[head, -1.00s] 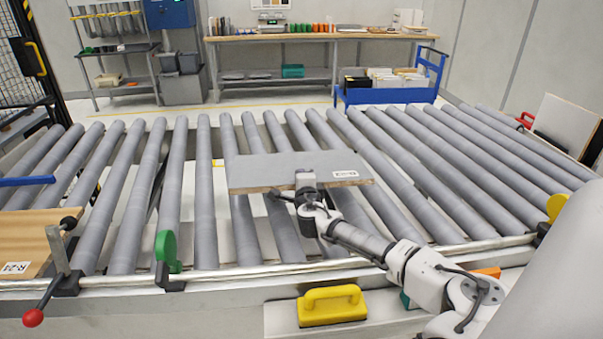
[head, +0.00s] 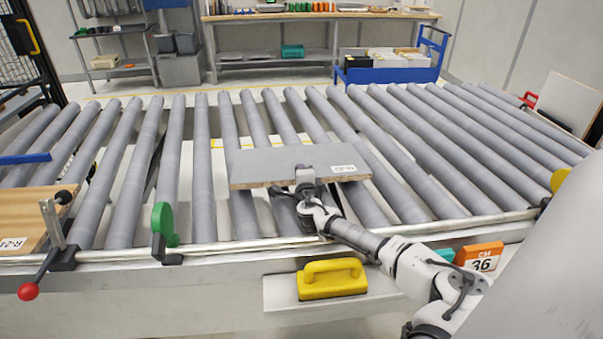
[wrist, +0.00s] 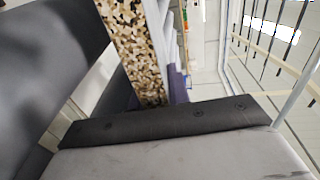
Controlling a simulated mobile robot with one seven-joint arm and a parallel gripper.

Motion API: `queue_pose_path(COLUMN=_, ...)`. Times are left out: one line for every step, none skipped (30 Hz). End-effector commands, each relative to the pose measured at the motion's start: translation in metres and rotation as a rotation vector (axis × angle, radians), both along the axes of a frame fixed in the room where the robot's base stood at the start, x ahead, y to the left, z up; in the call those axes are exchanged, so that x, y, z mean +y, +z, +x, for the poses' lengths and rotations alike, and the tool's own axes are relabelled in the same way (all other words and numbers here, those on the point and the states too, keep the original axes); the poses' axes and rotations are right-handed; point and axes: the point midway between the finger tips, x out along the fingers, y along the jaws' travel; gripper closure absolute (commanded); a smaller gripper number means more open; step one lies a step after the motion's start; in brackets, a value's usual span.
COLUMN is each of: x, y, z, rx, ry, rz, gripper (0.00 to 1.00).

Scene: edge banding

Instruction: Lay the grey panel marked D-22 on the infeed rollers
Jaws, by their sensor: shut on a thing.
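The grey panel (head: 275,163) has a bare chipboard edge and a white label (head: 343,168) at its right front corner; the print is too small to read surely. My gripper (head: 305,182) is shut on the middle of its near edge. The panel lies roughly flat over the middle infeed rollers (head: 240,215); I cannot tell whether it touches them. In the wrist view, the speckled panel edge (wrist: 138,45) shows between the dark fingers, partly hidden by them.
A wooden board (head: 25,212) with a label lies at the left, beside a red-knobbed lever (head: 28,291). Rollers either side of the panel are clear.

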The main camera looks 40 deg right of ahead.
Motion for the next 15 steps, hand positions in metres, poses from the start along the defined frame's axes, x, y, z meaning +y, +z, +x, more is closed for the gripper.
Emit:
queue_pose_path(x=-0.0009, y=0.0031, z=0.0007, rx=-0.006, ry=-0.001, rz=-0.006, gripper=1.0)
queue_pose_path(x=-0.0009, y=0.0028, z=0.0007, rx=-0.006, ry=-0.001, rz=-0.006, gripper=1.0)
queue_pose_path(x=-0.0009, y=0.0026, z=0.0007, rx=-0.006, ry=-0.001, rz=-0.006, gripper=1.0)
queue_pose_path(x=-0.0009, y=0.0025, z=0.0007, rx=-0.006, ry=-0.001, rz=-0.006, gripper=1.0)
queue_pose_path(x=-0.001, y=0.0024, z=0.0007, rx=-0.006, ry=-0.001, rz=-0.006, gripper=1.0)
queue_pose_path(x=-0.001, y=0.0024, z=0.0007, rx=-0.006, ry=-0.001, rz=-0.006, gripper=1.0)
queue_pose_path(x=-0.001, y=0.0025, z=0.0006, rx=-0.006, ry=-0.001, rz=-0.006, gripper=1.0)
queue_pose_path(x=-0.001, y=0.0025, z=0.0006, rx=-0.006, ry=-0.001, rz=-0.006, gripper=1.0)
queue_pose_path(x=-0.001, y=0.0026, z=0.0006, rx=-0.006, ry=-0.001, rz=-0.006, gripper=1.0)
queue_pose_path(x=-0.001, y=0.0026, z=0.0006, rx=-0.006, ry=-0.001, rz=-0.006, gripper=1.0)
queue_pose_path(x=-0.001, y=0.0026, z=0.0006, rx=-0.006, ry=-0.001, rz=-0.006, gripper=1.0)
queue_pose_path(x=-0.001, y=0.0026, z=0.0006, rx=-0.006, ry=-0.001, rz=-0.006, gripper=0.81)
queue_pose_path(x=-0.001, y=0.0025, z=0.0005, rx=-0.006, ry=-0.001, rz=-0.006, gripper=0.77)
queue_pose_path(x=-0.001, y=0.0024, z=0.0005, rx=-0.006, ry=-0.001, rz=-0.006, gripper=0.73)
queue_pose_path(x=-0.001, y=0.0022, z=0.0005, rx=-0.005, ry=-0.001, rz=-0.005, gripper=0.68)
